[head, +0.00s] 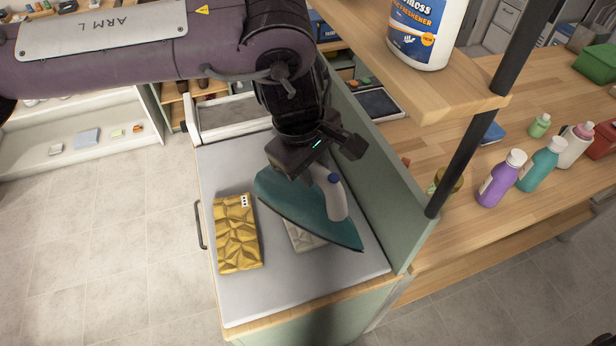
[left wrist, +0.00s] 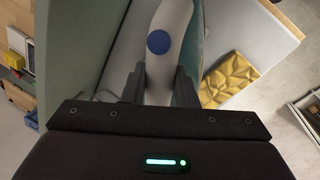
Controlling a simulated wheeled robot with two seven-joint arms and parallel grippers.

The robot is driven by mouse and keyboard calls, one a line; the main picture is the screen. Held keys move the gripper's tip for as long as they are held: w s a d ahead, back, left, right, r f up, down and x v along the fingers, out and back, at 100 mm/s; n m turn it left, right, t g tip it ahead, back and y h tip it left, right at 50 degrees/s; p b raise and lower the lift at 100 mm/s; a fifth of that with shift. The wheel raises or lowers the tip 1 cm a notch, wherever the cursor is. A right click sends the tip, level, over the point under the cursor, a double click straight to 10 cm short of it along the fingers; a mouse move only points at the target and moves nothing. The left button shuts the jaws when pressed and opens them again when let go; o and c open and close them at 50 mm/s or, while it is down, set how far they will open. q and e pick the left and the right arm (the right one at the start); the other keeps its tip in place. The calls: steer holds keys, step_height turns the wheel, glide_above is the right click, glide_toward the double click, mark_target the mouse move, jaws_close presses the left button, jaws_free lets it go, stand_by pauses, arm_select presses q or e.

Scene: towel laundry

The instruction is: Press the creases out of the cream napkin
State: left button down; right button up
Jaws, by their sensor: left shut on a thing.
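A teal iron (head: 300,210) with a pale grey handle and a blue button is at my left gripper (head: 325,165), which is shut on the handle. In the left wrist view the handle (left wrist: 168,20) runs up between the two fingers. The cream napkin (head: 302,238) lies on the pressing board (head: 290,290), mostly hidden beneath the iron; only a pale creased edge shows. I cannot tell whether the iron's sole touches it. My right gripper is out of view.
A green panel (head: 365,170) stands along the board's right side. A wooden shelf (head: 440,75) with a large bottle (head: 425,30) overhangs at upper right. The board's front is clear.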

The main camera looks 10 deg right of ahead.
mark_target(309, 192)
arm_select(q)
steer(key=shift+w, duration=0.15)
steer(key=shift+f, duration=0.1)
steer(key=shift+m+h, duration=0.3)
steer(key=shift+m, duration=0.2)
steer(key=f+b, duration=0.6)
steer(key=shift+s+a+f, duration=0.2)
steer(key=shift+a, duration=0.1)
steer(key=shift+r, duration=0.1)
